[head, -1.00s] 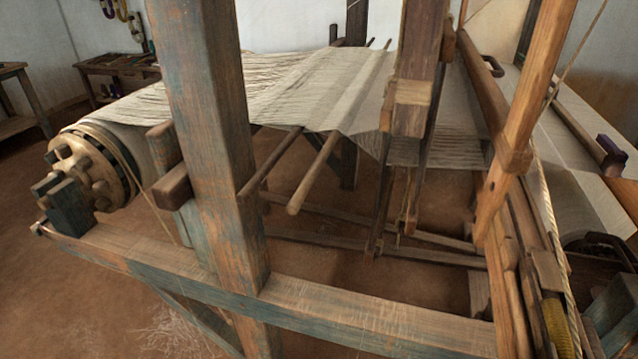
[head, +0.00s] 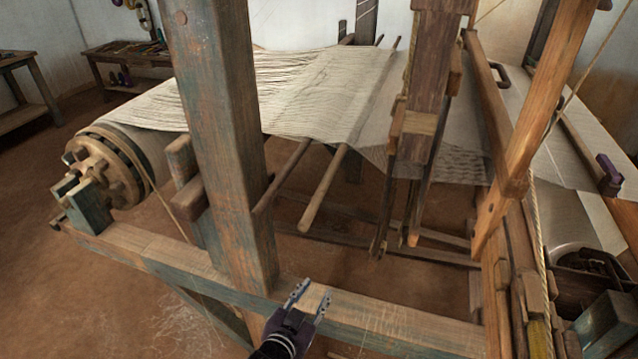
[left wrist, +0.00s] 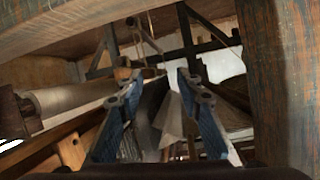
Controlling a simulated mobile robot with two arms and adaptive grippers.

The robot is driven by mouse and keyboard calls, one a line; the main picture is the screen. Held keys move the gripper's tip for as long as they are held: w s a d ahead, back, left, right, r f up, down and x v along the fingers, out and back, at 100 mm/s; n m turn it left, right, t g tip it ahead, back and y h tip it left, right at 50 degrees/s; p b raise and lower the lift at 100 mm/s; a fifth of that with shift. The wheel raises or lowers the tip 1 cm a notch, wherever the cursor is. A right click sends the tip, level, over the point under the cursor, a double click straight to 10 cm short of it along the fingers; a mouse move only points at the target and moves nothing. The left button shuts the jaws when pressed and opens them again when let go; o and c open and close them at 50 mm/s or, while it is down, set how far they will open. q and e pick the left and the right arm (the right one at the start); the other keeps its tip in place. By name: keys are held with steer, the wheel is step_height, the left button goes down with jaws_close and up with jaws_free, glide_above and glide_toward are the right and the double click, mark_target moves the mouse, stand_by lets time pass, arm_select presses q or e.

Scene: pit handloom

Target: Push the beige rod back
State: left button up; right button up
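The beige rod (head: 325,187) sticks out from the warp sheet (head: 300,95) toward me. It slants down to a free rounded end. A darker brown rod (head: 281,176) runs beside it on the left. My left gripper (head: 314,291) is in front of the loom's lower beam, below the beige rod's free end and apart from it. Its two fingers are spread with nothing between them. In the left wrist view the open fingers (left wrist: 158,76) frame a blurred, dim loom interior; I cannot pick out the rod there. My right gripper is not in view.
A thick upright post (head: 225,150) stands left of the rods. The long lower beam (head: 375,318) crosses in front. Hanging wooden pieces (head: 420,125) and a slanted orange-brown bar (head: 535,120) stand to the right. Open space lies below the rods.

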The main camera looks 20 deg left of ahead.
mark_target(318, 197)
arm_select(q)
steer(key=r+t, duration=0.1)
steer(key=r, duration=0.6)
steer(key=w+a+r+t+p, duration=0.1)
steer(key=r, duration=0.7)
steer(key=r+t+p, duration=0.1)
steer(key=r+t, duration=0.1)
steer(key=r, duration=0.6)
steer(key=shift+w+a+r+n+y, duration=0.2)
steer(key=shift+a+n+y, duration=0.1)
steer(key=shift+a, duration=0.1)
steer(key=shift+w+r, duration=0.15)
steer(key=shift+w, duration=0.05)
steer(key=w+p, duration=0.2)
steer(key=w, duration=0.5)
steer(key=shift+w+d, duration=0.15)
steer(key=shift+c, duration=0.6)
jaws_close()
